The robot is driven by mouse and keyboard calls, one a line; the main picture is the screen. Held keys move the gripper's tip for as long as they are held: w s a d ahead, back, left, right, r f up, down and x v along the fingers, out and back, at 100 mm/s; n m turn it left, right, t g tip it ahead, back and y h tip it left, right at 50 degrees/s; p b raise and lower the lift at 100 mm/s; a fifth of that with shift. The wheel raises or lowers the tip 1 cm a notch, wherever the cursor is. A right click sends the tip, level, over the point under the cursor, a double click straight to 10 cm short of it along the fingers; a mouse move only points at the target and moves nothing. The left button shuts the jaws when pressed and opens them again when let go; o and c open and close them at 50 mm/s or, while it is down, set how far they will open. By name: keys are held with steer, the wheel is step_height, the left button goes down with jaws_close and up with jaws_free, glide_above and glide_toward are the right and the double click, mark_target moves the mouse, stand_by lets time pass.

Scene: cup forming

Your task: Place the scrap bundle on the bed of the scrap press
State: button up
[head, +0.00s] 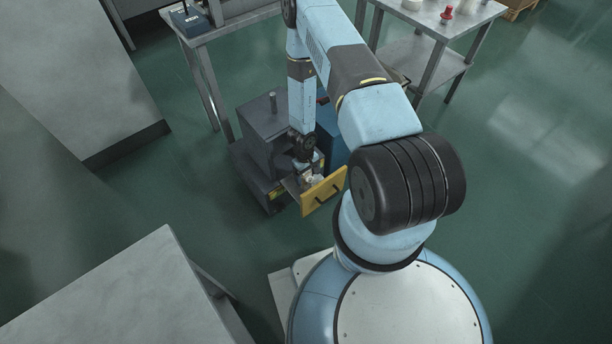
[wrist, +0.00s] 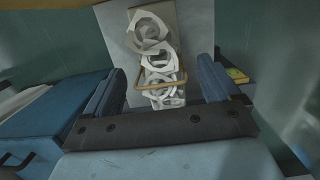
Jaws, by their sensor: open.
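The scrap bundle (wrist: 155,50) is a row of crumpled whitish rings with a tan band around it. It lies on a flat grey plate (wrist: 116,30), apparently the bed of the scrap press. The press (head: 266,140) is a dark grey machine with a yellow front panel (head: 325,192). In the head view my gripper (head: 309,168) is low at the press, just behind that panel. A small pale part of the bundle (head: 317,181) shows there. In the wrist view my gripper (wrist: 159,84) is open, its fingers on either side of the bundle with gaps visible.
A blue box (head: 331,130) stands right beside the press; it also shows in the wrist view (wrist: 55,118). Metal tables stand behind (head: 225,28) and at the back right (head: 440,20). Large grey surfaces (head: 75,75) lie at left. Green floor is clear at right.

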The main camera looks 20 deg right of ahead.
steer(key=shift+r, duration=0.15)
steer(key=w+a+r+t+y, duration=0.1)
steer(key=w+r, duration=0.2)
steer(key=r, duration=0.7)
steer(key=w+a+r, duration=0.2)
steer(key=w+r, duration=0.1)
steer(key=r, duration=0.7)
steer(key=w+a+r+t+y, duration=0.1)
steer(key=w+r, duration=0.2)
steer(key=r, duration=0.8)
step_height(320, 180, up, 37)
steer(key=m+t+y, duration=0.1)
steer(key=m+t, duration=0.1)
steer(key=t, duration=0.1)
glide_above(305, 179)
steer(key=s+a, duration=0.4)
steer(key=s+d+r+t+h, duration=0.1)
steer(key=s+r, duration=0.3)
steer(key=s, duration=0.4)
steer(key=s+d+r+m+t+h, duration=0.1)
steer(key=s+d+r, duration=0.2)
steer(key=s+r, duration=0.2)
steer(key=s, duration=0.3)
steer(key=shift+s+r+m, duration=0.15)
steer(key=shift+s+m, duration=0.15)
steer(key=shift+s, duration=0.1)
steer(key=shift+w, duration=0.1)
